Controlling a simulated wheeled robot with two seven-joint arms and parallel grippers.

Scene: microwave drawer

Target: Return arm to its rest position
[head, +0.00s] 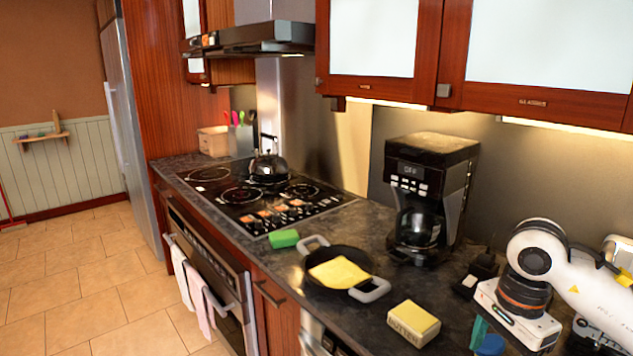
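A white arm of mine with a dark joint comes in from the right edge. Its white hand (515,318) is low over the right end of the dark counter (400,300). I take it for my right gripper. Its fingers cannot be made out, so I cannot tell whether it is open or shut, or whether it holds anything. My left gripper is not in view.
Near the hand are a coffee maker (430,185), a yellow butter box (413,323) and a teal item (490,344). A pan (318,287) holds a yellow cloth-like piece (339,272). A green sponge (284,238), stove (262,195) and kettle (269,167) are farther left. Cabinets (540,50) hang above.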

